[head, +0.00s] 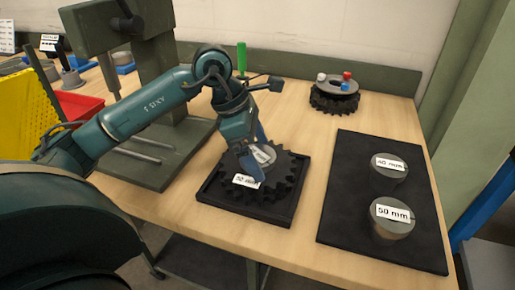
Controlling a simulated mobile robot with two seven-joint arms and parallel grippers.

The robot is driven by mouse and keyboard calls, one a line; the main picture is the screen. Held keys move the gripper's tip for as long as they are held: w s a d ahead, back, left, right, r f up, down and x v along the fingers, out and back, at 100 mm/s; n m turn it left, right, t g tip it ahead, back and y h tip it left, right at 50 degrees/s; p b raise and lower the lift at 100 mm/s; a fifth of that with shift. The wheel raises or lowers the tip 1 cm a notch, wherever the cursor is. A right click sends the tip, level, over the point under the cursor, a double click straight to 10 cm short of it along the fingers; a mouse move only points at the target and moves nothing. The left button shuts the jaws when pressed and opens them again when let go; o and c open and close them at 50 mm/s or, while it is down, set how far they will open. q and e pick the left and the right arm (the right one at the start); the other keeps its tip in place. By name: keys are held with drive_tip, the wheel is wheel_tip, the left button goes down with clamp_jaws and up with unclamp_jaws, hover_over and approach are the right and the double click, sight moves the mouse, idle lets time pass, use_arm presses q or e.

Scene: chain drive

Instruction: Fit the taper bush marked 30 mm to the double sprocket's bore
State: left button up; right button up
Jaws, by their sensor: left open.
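The dark toothed sprocket (283,178) lies flat in a shallow black tray (282,217) at the middle front of the bench. A grey bush (265,154) with a white label sits at the sprocket's centre, partly hidden by my gripper; its label is not readable and I cannot tell how deep it sits. A second white label (246,181) shows at the sprocket's front; its number is unclear. My left gripper (256,156) is open, its blue fingers down on either side of the grey bush. My right gripper is not in view.
A black mat (340,224) at right holds bushes marked 40 mm (388,174) and 50 mm (392,222). A dark toothed wheel with coloured knobs (336,98) lies behind. A green press (157,85), red bin (85,107) and green-handled tool (241,57) stand left and back.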

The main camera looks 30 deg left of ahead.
use_arm(q)
drive_tip(key=p+v, duration=0.1)
drive_tip(key=v, duration=1.2)
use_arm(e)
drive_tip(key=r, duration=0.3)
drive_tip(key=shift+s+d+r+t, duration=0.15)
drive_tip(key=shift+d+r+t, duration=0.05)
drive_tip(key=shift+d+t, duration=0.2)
use_arm(q)
drive_tip(key=shift+r, duration=0.1)
drive_tip(key=shift+r, duration=0.1)
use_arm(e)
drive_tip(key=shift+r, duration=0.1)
